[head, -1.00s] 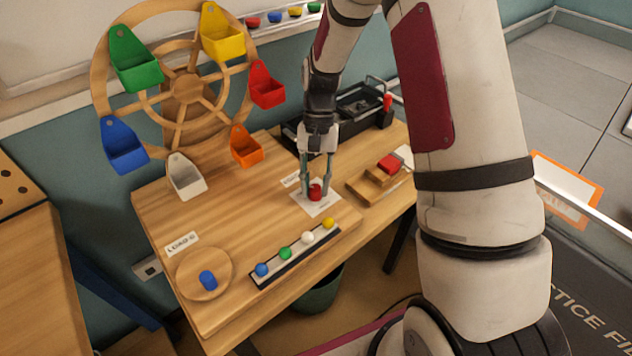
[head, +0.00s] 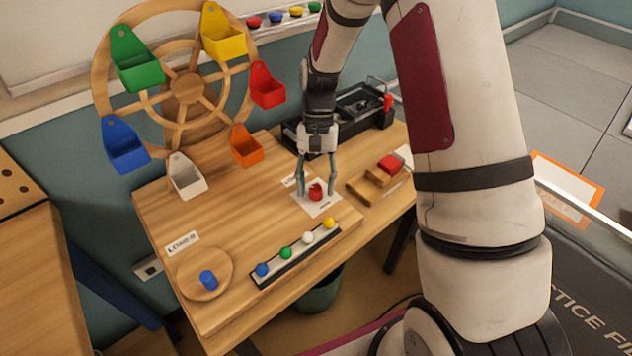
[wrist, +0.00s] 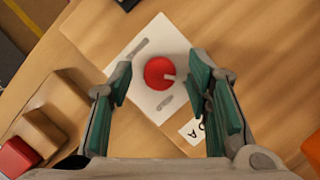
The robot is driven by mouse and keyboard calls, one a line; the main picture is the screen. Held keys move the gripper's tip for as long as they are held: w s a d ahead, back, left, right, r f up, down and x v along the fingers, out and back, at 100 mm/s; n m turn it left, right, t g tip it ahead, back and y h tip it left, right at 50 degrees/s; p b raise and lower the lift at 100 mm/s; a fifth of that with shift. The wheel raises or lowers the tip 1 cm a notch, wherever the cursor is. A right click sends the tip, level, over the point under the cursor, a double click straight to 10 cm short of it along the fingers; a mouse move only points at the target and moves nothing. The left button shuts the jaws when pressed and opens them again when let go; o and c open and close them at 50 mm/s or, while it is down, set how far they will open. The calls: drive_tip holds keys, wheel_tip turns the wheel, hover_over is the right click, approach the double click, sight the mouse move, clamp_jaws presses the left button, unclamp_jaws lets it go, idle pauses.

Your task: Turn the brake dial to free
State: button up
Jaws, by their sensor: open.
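The brake dial (head: 316,193) is a small red knob on a white plate (head: 328,205) on the wooden table. Grey marks, too blurred to read, lie on the plate at upper left and below the dial. My gripper (head: 316,191) points down over the dial. Its two fingers (wrist: 164,82) are open, one on each side of the dial, with gaps between them and it.
A wooden wheel (head: 188,88) with coloured buckets stands at the back left. A strip with several coloured balls (head: 296,252) lies in front. A stepped wooden block with a red top (head: 390,163) is to the right.

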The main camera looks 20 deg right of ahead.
drive_tip(key=v, duration=1.2)
drive_tip(key=shift+s+r, duration=0.1)
drive_tip(key=shift+r, duration=0.05)
drive_tip(key=s+a+r+n+t+h+p, duration=0.25)
drive_tip(key=s+r+t+p, duration=0.3)
drive_tip(key=s+r, duration=1.4)
drive_tip(key=s+r+n+t+p, duration=0.1)
drive_tip(key=s+n+t, duration=0.1)
drive_tip(key=s, duration=0.8)
drive_tip(key=shift+s+d+n+t, duration=0.2)
drive_tip(key=shift+d+n+t, duration=0.15)
drive_tip(key=shift+t, duration=0.1)
